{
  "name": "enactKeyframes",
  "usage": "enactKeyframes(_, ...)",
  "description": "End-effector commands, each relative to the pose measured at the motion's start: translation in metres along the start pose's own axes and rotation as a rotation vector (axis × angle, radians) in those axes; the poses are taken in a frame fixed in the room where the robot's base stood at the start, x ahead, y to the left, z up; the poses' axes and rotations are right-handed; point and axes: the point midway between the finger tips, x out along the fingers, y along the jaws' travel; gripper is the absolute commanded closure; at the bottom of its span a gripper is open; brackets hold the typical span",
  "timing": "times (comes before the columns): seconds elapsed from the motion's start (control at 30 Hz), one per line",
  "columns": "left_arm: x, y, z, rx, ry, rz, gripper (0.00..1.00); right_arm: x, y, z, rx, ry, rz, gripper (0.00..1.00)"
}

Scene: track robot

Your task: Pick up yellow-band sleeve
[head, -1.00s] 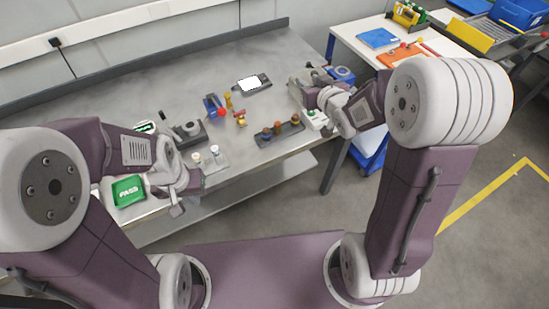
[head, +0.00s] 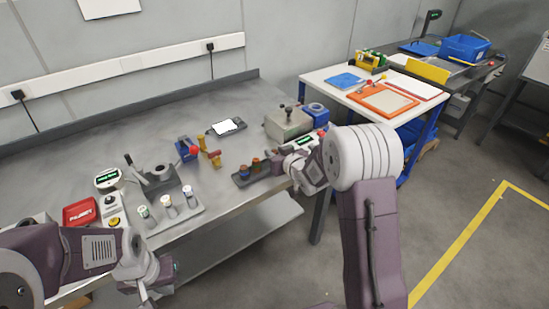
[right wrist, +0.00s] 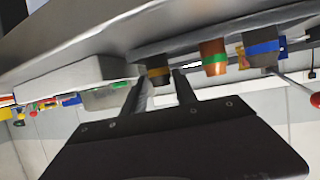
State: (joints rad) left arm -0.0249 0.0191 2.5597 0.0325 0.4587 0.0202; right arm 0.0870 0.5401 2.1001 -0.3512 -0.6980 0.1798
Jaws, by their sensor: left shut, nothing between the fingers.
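In the right wrist view a dark sleeve with a yellowish band (right wrist: 158,75) sits between the fingertips of my open right gripper (right wrist: 160,82). I cannot tell whether the fingers touch it. To its right are a copper sleeve with a green band (right wrist: 213,58) and a grey sleeve with a blue band (right wrist: 262,50). In the head view the dark rack (head: 250,178) holds the sleeves, and my right gripper (head: 280,163) is at its right end, hiding the sleeve there. My left gripper (head: 168,276) is shut and empty in front of the bench's near edge.
A tray (head: 178,216) with banded white-topped pieces stands left of the rack. A grey box (head: 287,124) stands behind my right gripper. A red-handled blue device (head: 186,149) is behind the rack. The bench (head: 120,130) is clear toward the back left.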

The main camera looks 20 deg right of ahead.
Motion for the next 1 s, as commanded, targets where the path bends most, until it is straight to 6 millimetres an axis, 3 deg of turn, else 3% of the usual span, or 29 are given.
enactKeyframes(0.1,0.004,0.0,0.001,0.0,0.0,0.0,1.0,0.023,-0.001,0.004,0.0,-0.002,-0.001,0.66)
enactKeyframes(0.2,0.004,0.0,0.001,0.0,0.0,0.0,1.0,0.034,-0.001,0.003,0.0,-0.002,0.0,0.66)
enactKeyframes(0.43,0.004,0.0,0.001,0.0,0.0,0.0,1.0,0.037,-0.001,0.002,0.001,-0.001,0.0,0.66)
enactKeyframes(0.57,0.004,0.0,0.001,0.0,0.0,0.0,1.0,0.037,-0.001,0.002,0.0,-0.001,0.0,0.99)
enactKeyframes(0.87,0.004,0.0,0.001,0.0,0.0,0.0,1.0,0.036,-0.001,0.001,0.0,-0.001,0.0,1.0)
enactKeyframes(1.0,0.0,0.0,0.0,0.0,0.0,0.0,1.0,0.032,-0.001,-0.01,-0.001,0.002,0.0,1.0)
